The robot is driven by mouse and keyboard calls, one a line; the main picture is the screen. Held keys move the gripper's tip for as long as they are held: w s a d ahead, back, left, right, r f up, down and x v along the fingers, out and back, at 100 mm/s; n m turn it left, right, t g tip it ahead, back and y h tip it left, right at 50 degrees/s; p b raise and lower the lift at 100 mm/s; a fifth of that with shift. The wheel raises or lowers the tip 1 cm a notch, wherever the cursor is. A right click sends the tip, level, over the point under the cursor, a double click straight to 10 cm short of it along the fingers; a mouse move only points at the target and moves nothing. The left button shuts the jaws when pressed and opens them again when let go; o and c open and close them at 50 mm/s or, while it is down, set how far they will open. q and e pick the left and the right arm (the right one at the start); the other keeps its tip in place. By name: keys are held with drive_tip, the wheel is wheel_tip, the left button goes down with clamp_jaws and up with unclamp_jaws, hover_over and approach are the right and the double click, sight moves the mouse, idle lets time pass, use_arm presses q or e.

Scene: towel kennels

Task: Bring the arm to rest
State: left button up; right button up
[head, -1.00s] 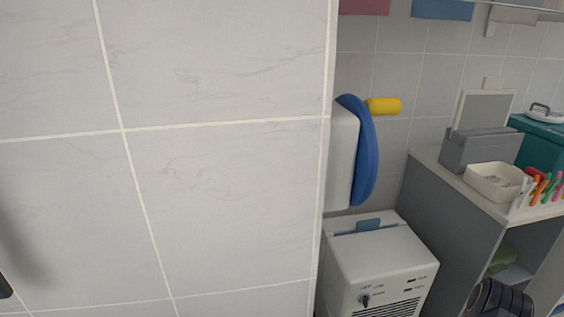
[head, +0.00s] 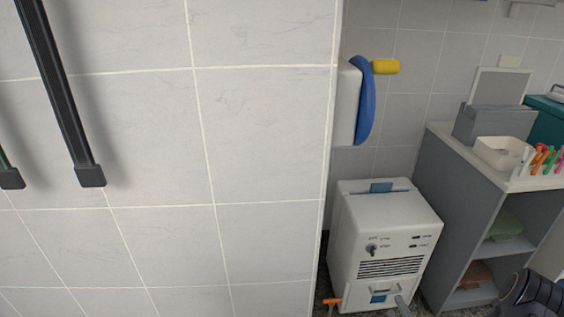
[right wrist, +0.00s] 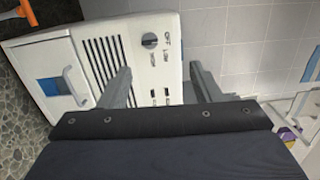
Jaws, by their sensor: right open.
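My right gripper (right wrist: 162,82) is open in the right wrist view. Its two grey fingers stand apart with nothing between them, in front of the white machine (right wrist: 150,45). In the head view the dark banded part of my right arm shows at the lower right corner, in front of the grey shelf unit. A small grey piece at the bottom edge, before the machine, may be a fingertip; I cannot tell. My left gripper is not in view.
A tiled wall (head: 265,130) fills the left, with dark bars (head: 60,90) on it. The white machine (head: 385,225) stands beyond its edge, near an orange item (head: 332,301). The grey shelf unit (head: 455,205) holds a cream tray (head: 500,152) and pens. A blue-rimmed wall fixture (head: 366,100) hangs above.

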drive_tip(key=s+a+r+n+g+y, duration=0.1)
drive_tip(key=a+r+n+g+y, duration=0.25)
drive_tip(key=a+r+y, duration=0.45)
drive_tip(key=s+a+r+n+g+y, duration=0.25)
drive_tip(key=a+r+n+y, duration=0.2)
drive_tip(key=r, duration=0.65)
drive_tip(key=s+a+r+n+g, duration=0.6)
drive_tip(key=s+g, duration=0.3)
drive_tip(key=s, duration=0.1)
drive_tip(key=s+d+f+n+g+h, duration=0.1)
drive_tip(key=s+d+n+h, duration=0.1)
drive_tip(key=s+h, duration=0.45)
drive_tip(key=s+d+r+m+t+h+p, duration=0.1)
drive_tip(key=s+d+t+h, duration=0.1)
drive_tip(key=d+t+h, duration=0.3)
wheel_tip(320, 180, up, 28)
drive_tip(key=d+g+p, duration=0.1)
drive_tip(key=p, duration=2.7)
drive_tip(key=shift+s+g, duration=0.2)
drive_tip(key=shift+g, duration=0.1)
drive_tip(key=shift+r, duration=0.1)
